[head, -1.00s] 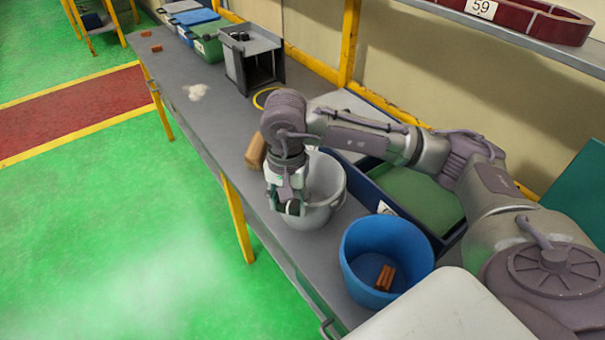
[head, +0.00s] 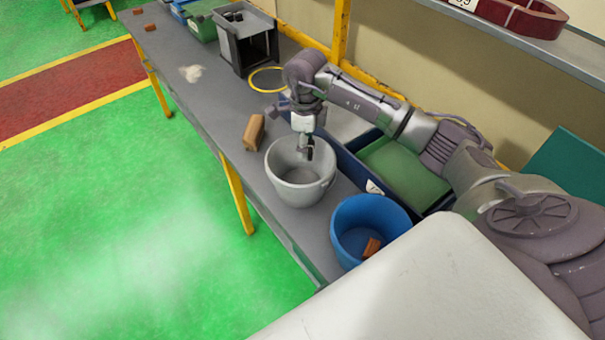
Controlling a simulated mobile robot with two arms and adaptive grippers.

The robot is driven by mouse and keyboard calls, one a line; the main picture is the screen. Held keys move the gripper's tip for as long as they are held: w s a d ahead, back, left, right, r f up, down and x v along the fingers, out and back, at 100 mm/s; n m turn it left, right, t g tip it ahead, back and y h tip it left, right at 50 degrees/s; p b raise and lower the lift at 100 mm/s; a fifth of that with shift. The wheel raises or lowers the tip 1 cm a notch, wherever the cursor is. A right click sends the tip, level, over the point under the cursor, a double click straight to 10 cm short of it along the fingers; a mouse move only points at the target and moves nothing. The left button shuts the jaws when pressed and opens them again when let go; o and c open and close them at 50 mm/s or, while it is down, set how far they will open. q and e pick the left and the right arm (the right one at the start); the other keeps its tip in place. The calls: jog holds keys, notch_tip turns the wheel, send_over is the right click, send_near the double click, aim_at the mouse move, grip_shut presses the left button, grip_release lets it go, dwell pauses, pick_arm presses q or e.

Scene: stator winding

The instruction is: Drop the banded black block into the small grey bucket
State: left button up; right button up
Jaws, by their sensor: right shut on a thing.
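The small grey bucket (head: 299,194) stands upright on the bench, and its visible inside looks empty. My right gripper (head: 306,152) points down over the bucket's far part, near the rim. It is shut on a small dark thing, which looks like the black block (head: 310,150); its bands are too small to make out. I cannot tell whether the block's lower end is below the rim level. My left gripper is not in view.
A blue bucket (head: 338,228) with a brown block (head: 371,248) inside stands close on the right. A brown block (head: 253,132) stands left of the grey bucket. A blue tray with a green base (head: 395,167) lies behind. The bench's left end has free room.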

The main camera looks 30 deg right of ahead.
jog(key=shift+f+b, duration=0.5)
jog(key=shift+f, duration=0.9)
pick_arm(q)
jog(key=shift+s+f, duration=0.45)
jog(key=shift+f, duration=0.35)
pick_arm(e)
jog(key=o, duration=1.2)
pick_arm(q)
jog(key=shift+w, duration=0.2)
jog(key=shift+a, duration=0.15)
pick_arm(e)
jog(key=shift+r, duration=0.1)
jog(key=shift+r, duration=0.2)
notch_tip(320, 180, up, 12)
jog(key=shift+f, duration=0.25)
